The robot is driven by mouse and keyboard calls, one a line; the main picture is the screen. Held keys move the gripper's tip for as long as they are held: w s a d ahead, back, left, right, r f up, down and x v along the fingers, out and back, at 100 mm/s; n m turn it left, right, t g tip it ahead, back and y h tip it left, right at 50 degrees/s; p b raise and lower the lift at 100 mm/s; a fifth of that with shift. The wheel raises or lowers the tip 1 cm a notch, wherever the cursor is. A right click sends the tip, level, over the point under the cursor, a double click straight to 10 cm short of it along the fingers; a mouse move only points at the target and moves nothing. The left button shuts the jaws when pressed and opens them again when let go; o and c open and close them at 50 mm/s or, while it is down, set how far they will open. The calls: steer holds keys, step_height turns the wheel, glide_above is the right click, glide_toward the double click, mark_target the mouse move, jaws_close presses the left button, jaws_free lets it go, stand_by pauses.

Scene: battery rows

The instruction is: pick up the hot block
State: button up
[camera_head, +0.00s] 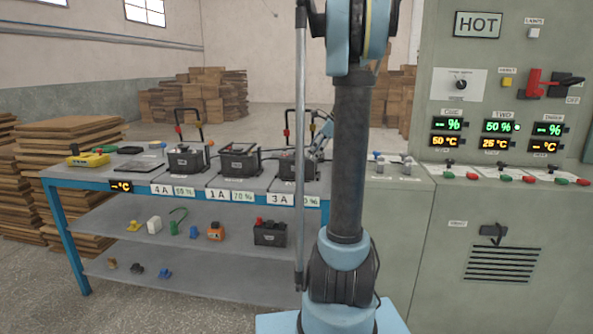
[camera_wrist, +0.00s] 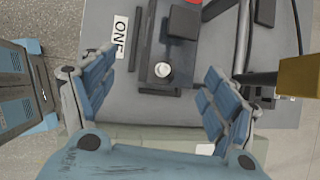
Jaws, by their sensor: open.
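Three dark battery blocks stand in a row on the bench: a left one (camera_head: 185,160), a middle one (camera_head: 237,163) and a right one (camera_head: 288,168). My gripper (camera_head: 321,138) is partly hidden behind my arm, near the right block. In the wrist view my gripper (camera_wrist: 163,72) is open and empty, its blue fingers apart on either side of a dark block (camera_wrist: 160,100). That block has a pale round terminal and a red cap, beside a label reading "ONE" (camera_wrist: 119,38). The cabinet's first display (camera_head: 447,141) reads 50 °C, and display TWO (camera_head: 502,143) 25 °C.
Upright black handles with red parts (camera_head: 191,125) rise behind the blocks. Another dark block (camera_head: 270,232) and small coloured items sit on the middle shelf. A yellow meter (camera_head: 88,159) lies at the bench's left. The green cabinet (camera_head: 505,225) stands close on the right.

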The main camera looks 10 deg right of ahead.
mark_target(297, 151)
steer(key=shift+w+a, duration=0.6)
steer(key=shift+a, duration=0.25)
steer(key=shift+w+a, duration=0.55)
steer(key=shift+a, duration=0.3)
steer(key=shift+w+a, duration=0.6)
steer(key=shift+a, duration=0.3)
steer(key=shift+x, duration=1.25)
steer(key=shift+w+f, duration=0.1)
steer(key=shift+f, duration=0.15)
jaws_close()
